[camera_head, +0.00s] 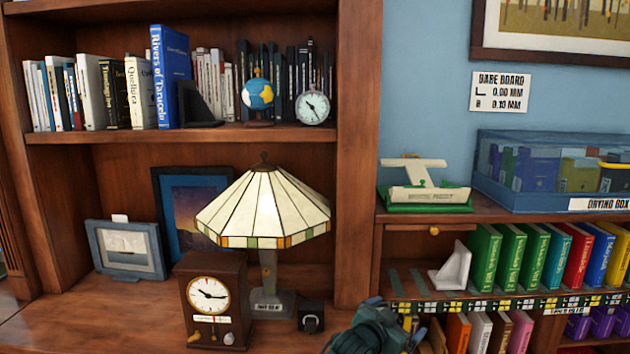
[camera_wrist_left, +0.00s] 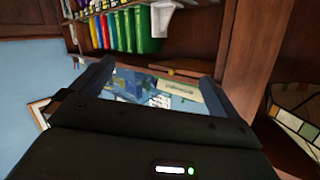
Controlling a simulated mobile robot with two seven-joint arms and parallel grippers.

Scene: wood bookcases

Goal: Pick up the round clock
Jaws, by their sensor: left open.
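The round clock (camera_head: 312,107) has a white face and a thin silver rim. It stands upright on the upper shelf of the left bookcase, in front of dark books and right of a small globe (camera_head: 257,94). My left gripper (camera_head: 378,328) is at the bottom of the head view, well below the clock and to its right. In the left wrist view its two fingers (camera_wrist_left: 152,78) are spread apart, with nothing held between them. The clock does not show in the left wrist view. My right gripper is not in view.
A lamp (camera_head: 264,204) with a wide shade stands below the clock. A square wooden clock (camera_head: 213,300) is left of it. The bookcase upright (camera_head: 358,150) rises right of the round clock. Green books (camera_head: 510,255) and a white bookend (camera_head: 453,268) are at right.

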